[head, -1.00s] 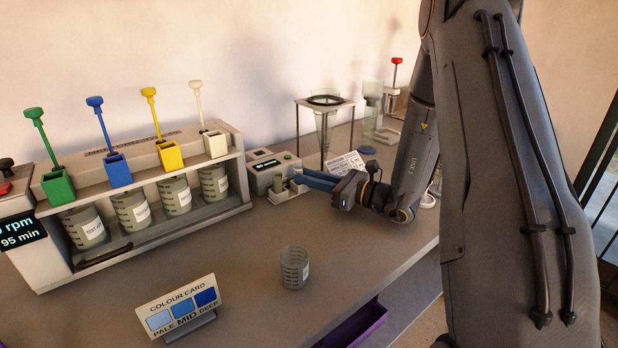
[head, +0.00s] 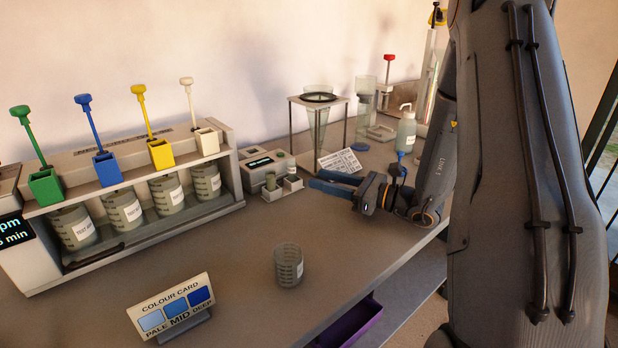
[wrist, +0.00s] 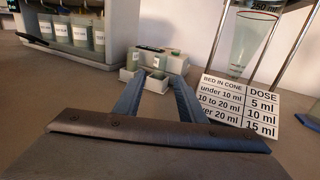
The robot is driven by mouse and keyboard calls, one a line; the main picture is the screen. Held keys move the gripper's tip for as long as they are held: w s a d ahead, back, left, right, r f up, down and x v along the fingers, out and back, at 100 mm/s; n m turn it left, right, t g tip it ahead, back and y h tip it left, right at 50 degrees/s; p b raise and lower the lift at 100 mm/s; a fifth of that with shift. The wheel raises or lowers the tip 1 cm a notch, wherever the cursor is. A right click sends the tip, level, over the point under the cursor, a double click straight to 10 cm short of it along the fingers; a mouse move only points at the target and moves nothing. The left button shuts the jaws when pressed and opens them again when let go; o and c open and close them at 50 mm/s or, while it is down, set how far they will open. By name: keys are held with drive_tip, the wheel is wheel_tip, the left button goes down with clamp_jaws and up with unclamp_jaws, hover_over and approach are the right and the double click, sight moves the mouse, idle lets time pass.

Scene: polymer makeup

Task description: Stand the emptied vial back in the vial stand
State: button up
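The small pale vial stand (head: 283,195) is on the bench in front of the display meter. A short greenish vial (head: 292,183) appears to stand upright in its right part. A narrower greenish piece (head: 271,182) rises at its left; I cannot tell what it is. The gripper (wrist: 157,90) also shows open in the wrist view.
The display meter (head: 262,168) is directly behind the stand. A dose card (head: 340,162) and cone frame (head: 318,100) stand behind my gripper. A beaker (head: 288,265) and colour card (head: 172,307) are in front. The jar rack (head: 235,185) is left. Bench between is clear.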

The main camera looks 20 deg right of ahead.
drive_tip(key=v, duration=0.5)
drive_tip(key=shift+s+d, duration=0.1)
idle(0.4)
